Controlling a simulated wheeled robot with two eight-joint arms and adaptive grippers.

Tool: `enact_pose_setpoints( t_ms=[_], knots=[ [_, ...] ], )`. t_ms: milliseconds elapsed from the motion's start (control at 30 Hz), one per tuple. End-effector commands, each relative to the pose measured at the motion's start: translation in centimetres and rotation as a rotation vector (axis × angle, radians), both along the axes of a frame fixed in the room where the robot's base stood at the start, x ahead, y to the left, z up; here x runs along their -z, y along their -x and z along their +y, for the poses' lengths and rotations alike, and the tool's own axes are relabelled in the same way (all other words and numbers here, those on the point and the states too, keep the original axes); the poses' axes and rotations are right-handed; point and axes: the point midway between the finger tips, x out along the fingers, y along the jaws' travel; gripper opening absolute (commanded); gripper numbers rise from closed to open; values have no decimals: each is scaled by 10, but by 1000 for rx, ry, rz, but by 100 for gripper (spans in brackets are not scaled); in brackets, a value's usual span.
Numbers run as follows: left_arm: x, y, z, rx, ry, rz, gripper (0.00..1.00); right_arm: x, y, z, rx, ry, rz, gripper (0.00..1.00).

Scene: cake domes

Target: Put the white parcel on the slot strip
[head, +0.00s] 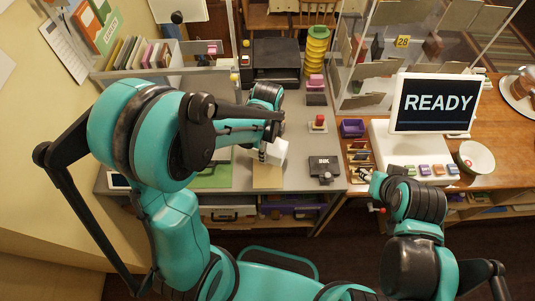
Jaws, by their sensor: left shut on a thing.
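A white object (274,152), which looks like the white parcel, is at the end of my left arm, tilted, above the grey counter. My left gripper (263,151) is shut on it; the arm partly hides the fingers. A flat tan strip (267,177) lies on the counter just below the parcel; I cannot tell for sure that it is the slot strip. A gap between parcel and strip is hard to judge. My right gripper (377,187) is at the counter's front edge on the right, and its fingers are too small to read.
A green mat (212,177) lies left of the tan strip, and a black box marked INK (324,168) right of it. A red-topped stamp (318,123) and a purple tray (352,128) stand behind. A READY screen (434,104) and a bowl (475,157) are on the right.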

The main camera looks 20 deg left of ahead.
Motion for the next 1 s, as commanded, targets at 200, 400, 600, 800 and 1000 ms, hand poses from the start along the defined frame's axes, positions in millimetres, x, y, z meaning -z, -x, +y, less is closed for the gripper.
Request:
enact_pose_setpoints(
  t_ms=[200, 400, 600, 800, 1000],
  knots=[
    [28, -2, 2, 1, 0, 0, 20, 7, 0, 0, 0, 0, 0, 40],
    [42, -1, 2, 1, 0, 0, 20, 8, 0, 0, 0, 0, 0, 40],
    [41, -1, 1, 1, 0, 0, 20, 8, 0, 0, 0, 0, 0, 40],
    [44, -1, 1, 1, 0, 0, 76, 12, 0, 0, 0, 0, 0, 40],
    [44, -1, 1, 1, 0, 0, 80, 11, 0, 0, 0, 0, 0, 40]
  ],
)
